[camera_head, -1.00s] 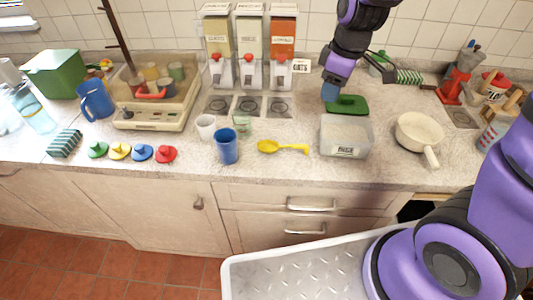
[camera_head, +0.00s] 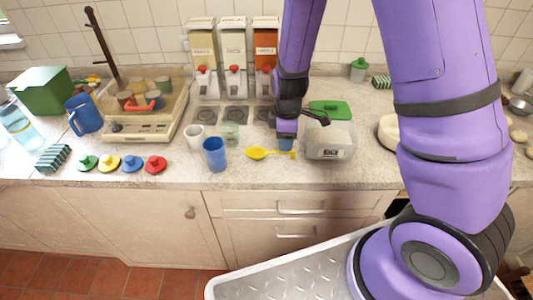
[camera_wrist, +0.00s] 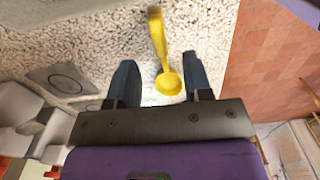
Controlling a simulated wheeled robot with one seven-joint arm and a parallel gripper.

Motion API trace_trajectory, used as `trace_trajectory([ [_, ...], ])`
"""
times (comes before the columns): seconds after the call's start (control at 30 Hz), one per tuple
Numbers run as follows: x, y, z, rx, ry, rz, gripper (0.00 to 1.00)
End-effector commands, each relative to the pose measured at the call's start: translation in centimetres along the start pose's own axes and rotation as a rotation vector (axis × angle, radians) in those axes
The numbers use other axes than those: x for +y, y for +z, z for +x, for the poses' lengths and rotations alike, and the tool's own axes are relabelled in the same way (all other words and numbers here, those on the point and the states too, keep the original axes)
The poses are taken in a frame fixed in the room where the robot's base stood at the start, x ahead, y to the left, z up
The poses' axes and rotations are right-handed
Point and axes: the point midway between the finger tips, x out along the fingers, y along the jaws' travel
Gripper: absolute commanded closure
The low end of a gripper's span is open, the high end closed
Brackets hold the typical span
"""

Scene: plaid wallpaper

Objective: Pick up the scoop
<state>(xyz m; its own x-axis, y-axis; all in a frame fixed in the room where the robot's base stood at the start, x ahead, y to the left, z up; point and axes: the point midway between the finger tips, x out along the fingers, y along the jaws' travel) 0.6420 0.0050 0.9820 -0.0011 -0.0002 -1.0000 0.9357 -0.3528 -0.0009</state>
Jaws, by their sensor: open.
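The yellow scoop (camera_head: 257,154) lies on the counter with its bowl to the left and its handle to the right. My gripper (camera_head: 287,146) is over the handle side in the head view, pointing down. In the wrist view the scoop (camera_wrist: 162,40) shows with its bowl low, between the two dark blue fingers, and its handle running up the picture. My gripper (camera_wrist: 160,62) is open there, with a finger on either side of the scoop line and nothing held. The exact height above the scoop is hard to tell.
A blue cup (camera_head: 214,154) stands left of the scoop, and a clear container (camera_head: 330,151) stands close to its right. A green lid (camera_head: 331,110) lies behind. Dispensers (camera_head: 234,60) stand at the back. The counter's front edge (camera_head: 270,187) lies just ahead of the scoop.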

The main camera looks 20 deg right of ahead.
Motion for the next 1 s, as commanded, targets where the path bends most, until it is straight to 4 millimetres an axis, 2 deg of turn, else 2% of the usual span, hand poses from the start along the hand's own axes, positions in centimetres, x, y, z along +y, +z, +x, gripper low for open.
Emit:
trace_trajectory([
  [0.17,0.0,0.2,1.1,-0.001,-0.001,0.002,0.54],
  [0.4,-0.1,0.5,4.2,-0.001,-0.002,0.002,0.54],
  [0.5,-0.1,0.5,5.0,0.0,0.0,0.002,0.54],
  [0.8,-0.1,0.4,5.4,0.001,0.001,0.001,0.54],
  [0.87,-0.1,0.4,5.4,0.001,0.001,0.001,0.66],
  [1.0,-0.1,0.4,5.4,0.001,0.001,0.001,0.98],
])
